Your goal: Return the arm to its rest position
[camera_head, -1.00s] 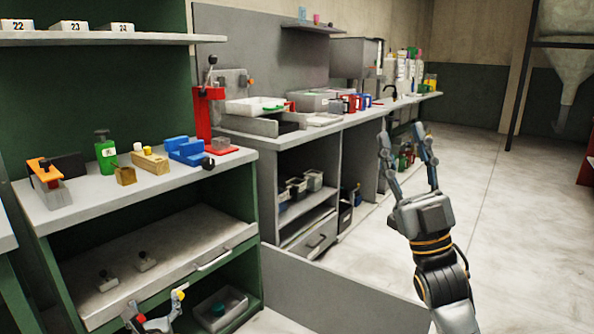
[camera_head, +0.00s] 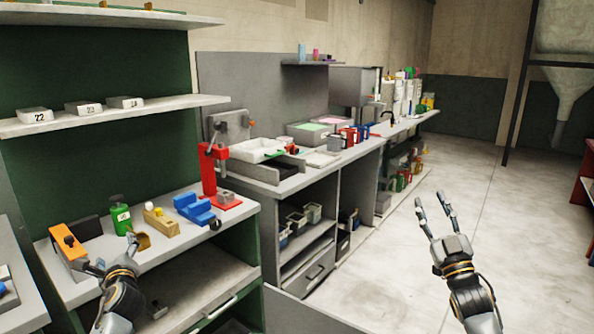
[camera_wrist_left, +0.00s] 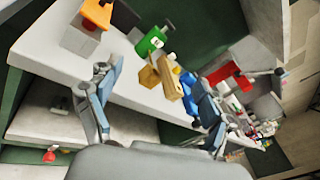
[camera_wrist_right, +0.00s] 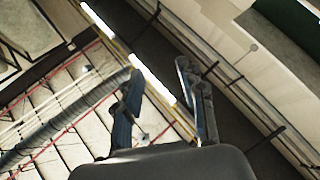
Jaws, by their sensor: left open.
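My left gripper (camera_head: 108,256) is open and empty at the front of the green bench's worktop (camera_head: 95,288). In the left wrist view its fingers (camera_wrist_left: 150,95) are spread wide with nothing between them. Behind it are an orange-topped block (camera_head: 67,245), a green bottle (camera_head: 120,214), a small brass-coloured block (camera_head: 143,241) and a wooden block with a yellow knob (camera_head: 160,222). I cannot tell whether the gripper touches any of them. My right gripper (camera_head: 432,205) is raised over the open floor, open and empty; its fingers also stand apart in the right wrist view (camera_wrist_right: 160,80).
A blue fixture (camera_head: 196,210) and a red press (camera_head: 212,172) stand on the right of the worktop. A shelf (camera_head: 60,122) with numbered white blocks hangs above. A long grey bench (camera_head: 300,165) runs back. The floor (camera_head: 400,265) on the right is clear.

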